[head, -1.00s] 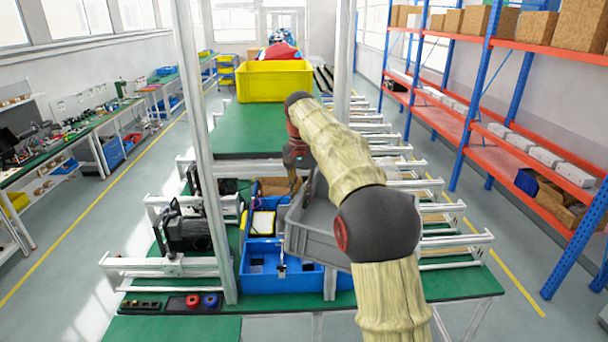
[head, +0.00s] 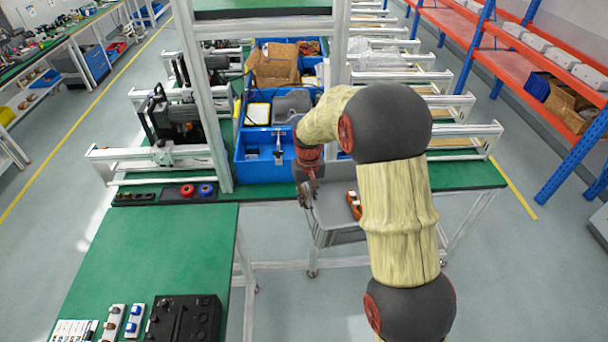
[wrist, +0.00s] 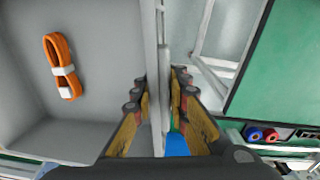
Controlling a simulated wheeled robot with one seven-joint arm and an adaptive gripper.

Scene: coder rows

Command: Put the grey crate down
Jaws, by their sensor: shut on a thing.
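The grey crate (head: 335,231) hangs in the air past the front edge of the far green table, over the floor. My arm covers its right part. My gripper (head: 309,186) is shut on the crate's left wall in the head view. In the wrist view my gripper (wrist: 160,110) has one finger on each side of the crate's wall (wrist: 152,60). An orange bundle with white bands (wrist: 62,68) lies inside the crate, and it also shows in the head view (head: 353,204).
A near green table (head: 150,250) at lower left holds a black case (head: 184,318) and small parts. The far table (head: 455,174) bears blue bins (head: 262,170) and metal frames. Red and blue buttons (head: 197,190) sit near its front edge. Orange shelves (head: 500,70) stand at right.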

